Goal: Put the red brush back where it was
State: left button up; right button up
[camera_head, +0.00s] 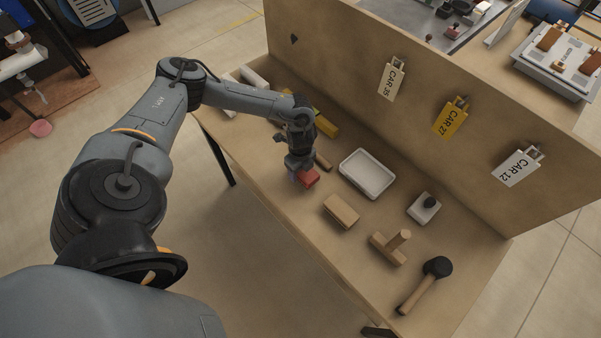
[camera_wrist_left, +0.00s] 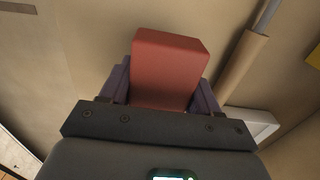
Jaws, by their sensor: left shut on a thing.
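The red brush (camera_head: 308,179) is at the end of my left arm in the head view, near the front edge of the workbench. My left gripper (camera_head: 301,170) is shut on it. In the left wrist view the red brush (camera_wrist_left: 168,68) shows as a plain red block between the two purplish fingers. Its underside is hidden, and I cannot tell whether it touches the bench.
A white tray (camera_head: 346,181) lies to the right of the brush. A tan block (camera_head: 341,210), a wooden T-shaped tool (camera_head: 388,248), a white block with black knob (camera_head: 424,208) and a black-headed mallet (camera_head: 425,285) lie further right. A back panel (camera_head: 440,165) stands behind.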

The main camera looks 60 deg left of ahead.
pick_arm(q)
jog(key=shift+f, duration=1)
jog(key=shift+f, duration=0.1)
jog(key=shift+f, duration=0.15)
jog(key=o, duration=1.4)
jog(key=shift+r, duration=0.2)
